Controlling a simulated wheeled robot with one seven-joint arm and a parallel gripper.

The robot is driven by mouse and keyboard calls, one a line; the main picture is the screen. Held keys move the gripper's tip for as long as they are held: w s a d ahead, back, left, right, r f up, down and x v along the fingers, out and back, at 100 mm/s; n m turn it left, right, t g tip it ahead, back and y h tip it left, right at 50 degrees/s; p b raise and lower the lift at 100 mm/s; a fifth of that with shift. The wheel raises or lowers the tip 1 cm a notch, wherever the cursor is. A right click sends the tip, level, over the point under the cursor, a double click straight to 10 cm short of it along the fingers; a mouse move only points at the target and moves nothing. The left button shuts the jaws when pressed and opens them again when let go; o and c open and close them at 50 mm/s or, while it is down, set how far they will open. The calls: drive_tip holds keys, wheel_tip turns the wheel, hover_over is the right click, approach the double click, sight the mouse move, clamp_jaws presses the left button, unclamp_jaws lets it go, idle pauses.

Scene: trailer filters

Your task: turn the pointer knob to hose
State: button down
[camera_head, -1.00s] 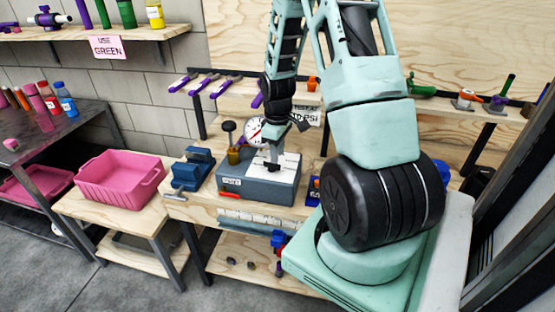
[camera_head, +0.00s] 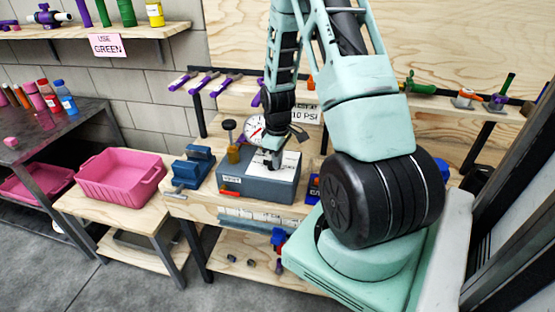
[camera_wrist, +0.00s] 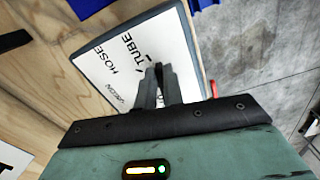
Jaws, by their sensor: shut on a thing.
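The grey test box (camera_head: 258,187) stands on the wooden workbench, with a white label plate (camera_head: 289,163) on its top. My gripper (camera_head: 270,163) points down at the top of the box. In the wrist view the white plate (camera_wrist: 98,68) carries the words HOSE, TUBE and GREEN. My gripper's two fingers (camera_wrist: 158,72) are close together over the plate, beside the word TUBE. They are shut on the pointer knob, which the fingers hide almost wholly. Which word the pointer faces cannot be told.
A round gauge (camera_head: 255,126) and a brass fitting with a dark knob (camera_head: 233,153) stand at the box's back left. A blue vise (camera_head: 193,167) sits left of the box. A pink bin (camera_head: 120,177) is further left.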

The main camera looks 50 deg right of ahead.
drive_tip(key=m, duration=0.3)
drive_tip(key=a+m, duration=0.1)
drive_tip(key=m, duration=0.2)
drive_tip(key=shift+b, duration=0.3)
drive_tip(key=m, duration=0.4)
drive_tip(key=a+m, duration=0.1)
drive_tip(key=m, duration=0.1)
drive_tip(key=shift+w+m, duration=0.3)
drive_tip(key=shift+w, duration=0.05)
drive_tip(key=m, duration=0.3)
drive_tip(key=w+m+p, duration=0.1)
drive_tip(key=m, duration=0.2)
drive_tip(key=shift+a+r, duration=0.1)
drive_tip(key=shift+a, duration=0.05)
drive_tip(key=shift+w+m+p, duration=0.2)
drive_tip(key=shift+m+p, duration=0.15)
drive_tip(key=shift+m, duration=0.9)
drive_tip(key=shift+w+m+p, duration=0.2)
drive_tip(key=shift+m+p, duration=0.15)
drive_tip(key=shift+m, duration=0.9)
drive_tip(key=c, duration=1.5)
unclamp_jaws()
